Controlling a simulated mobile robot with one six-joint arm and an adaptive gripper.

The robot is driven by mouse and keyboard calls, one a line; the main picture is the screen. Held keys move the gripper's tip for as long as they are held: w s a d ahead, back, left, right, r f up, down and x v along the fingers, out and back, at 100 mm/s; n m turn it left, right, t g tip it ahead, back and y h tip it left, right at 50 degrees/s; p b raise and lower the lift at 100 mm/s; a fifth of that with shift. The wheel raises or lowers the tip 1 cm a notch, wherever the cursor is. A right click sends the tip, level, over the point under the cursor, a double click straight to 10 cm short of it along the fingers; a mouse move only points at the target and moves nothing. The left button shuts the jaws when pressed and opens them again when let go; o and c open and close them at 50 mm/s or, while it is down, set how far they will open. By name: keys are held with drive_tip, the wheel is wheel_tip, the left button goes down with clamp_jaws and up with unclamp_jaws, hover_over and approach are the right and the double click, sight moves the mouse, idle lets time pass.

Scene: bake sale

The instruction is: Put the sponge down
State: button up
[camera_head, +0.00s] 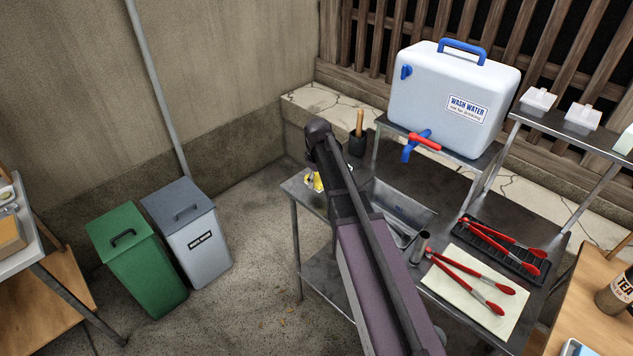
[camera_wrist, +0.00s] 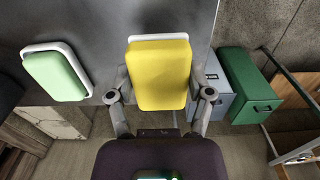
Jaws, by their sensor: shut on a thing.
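The yellow sponge (camera_wrist: 160,75) is between the two fingers of my gripper (camera_wrist: 161,84), which is shut on it. A white rim (camera_wrist: 158,37) shows at its far edge, likely a dish beneath it; I cannot tell whether the sponge touches it. In the head view a small part of the yellow sponge (camera_head: 317,182) shows at the left end of the metal sink table (camera_head: 297,187). My arm hides most of the gripper there. A green sponge (camera_wrist: 56,77) lies in a white dish to the left in the wrist view.
The sink basin (camera_head: 408,213) is right of my arm. Red tongs (camera_head: 470,279) lie on a pale board (camera_head: 462,300), others on a black rack (camera_head: 525,265). The wash water tank (camera_head: 450,95) stands behind. A green bin (camera_head: 140,260) and a grey bin (camera_head: 195,235) stand left.

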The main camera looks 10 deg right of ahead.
sight(318, 176)
drive_tip(key=shift+w+d+f, duration=0.1)
drive_tip(key=shift+w+d, duration=0.05)
drive_tip(key=shift+w, duration=0.55)
drive_tip(key=shift+w+d, duration=0.1)
drive_tip(key=shift+w, duration=0.55)
drive_tip(key=shift+w, duration=0.1)
drive_tip(key=shift+w+d, duration=0.1)
drive_tip(key=shift+w, duration=0.2)
drive_tip(key=shift+w+f+b, duration=0.25)
drive_tip(key=shift+f+b, duration=1.6)
drive_tip(key=shift+b, duration=0.05)
drive_tip(key=shift+f, duration=0.2)
drive_tip(key=o, duration=1)
drive_tip(key=shift+r, duration=0.25)
